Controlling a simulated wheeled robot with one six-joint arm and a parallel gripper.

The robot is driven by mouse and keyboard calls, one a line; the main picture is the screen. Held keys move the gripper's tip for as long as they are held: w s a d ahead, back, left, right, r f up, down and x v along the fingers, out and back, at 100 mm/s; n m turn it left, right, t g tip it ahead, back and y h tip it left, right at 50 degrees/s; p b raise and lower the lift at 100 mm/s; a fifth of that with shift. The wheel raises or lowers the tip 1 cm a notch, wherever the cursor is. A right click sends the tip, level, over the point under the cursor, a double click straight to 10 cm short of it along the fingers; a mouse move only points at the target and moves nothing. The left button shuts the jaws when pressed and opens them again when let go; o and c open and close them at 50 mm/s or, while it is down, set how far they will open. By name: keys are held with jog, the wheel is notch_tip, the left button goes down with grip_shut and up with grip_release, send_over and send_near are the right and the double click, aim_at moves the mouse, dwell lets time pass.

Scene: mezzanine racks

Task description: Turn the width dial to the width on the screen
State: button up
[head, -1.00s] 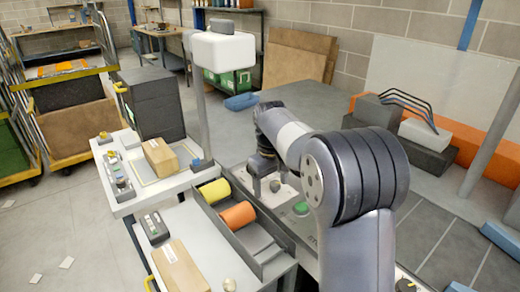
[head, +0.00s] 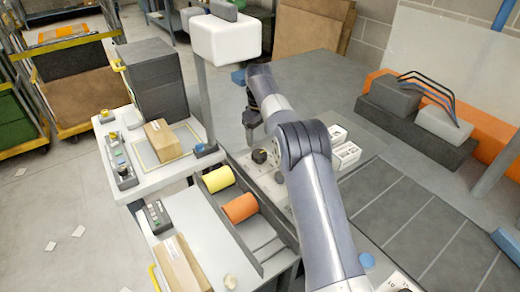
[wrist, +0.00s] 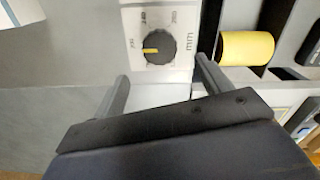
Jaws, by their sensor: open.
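The width dial is a round black knob with a yellow pointer mark, on a light panel marked "mm" in the wrist view (wrist: 160,47). The pointer faces left, near the leftmost printed number; the numbers are too small to read surely. A black knob (head: 259,156) that looks like this dial shows beside my arm in the head view. My gripper (wrist: 161,68) is open and empty, its fingertips spread on either side below the dial, apart from it. In the head view my gripper (head: 250,122) is partly hidden and small. No readable width screen shows.
A yellow roll (head: 218,179) and an orange roll (head: 240,207) lie in a grey tray left of my arm. A white box on a post (head: 225,40) stands behind. A carton (head: 161,139) sits on the white table. Open floor lies at the left.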

aim_at(259, 154)
notch_tip(259, 154, down, 8)
jog(key=shift+f+p, duration=0.1)
jog(key=shift+p, duration=0.35)
jog(key=c, duration=1)
jog(key=shift+o, duration=0.2)
jog(key=m, duration=1.1)
jog(key=shift+m, duration=0.4)
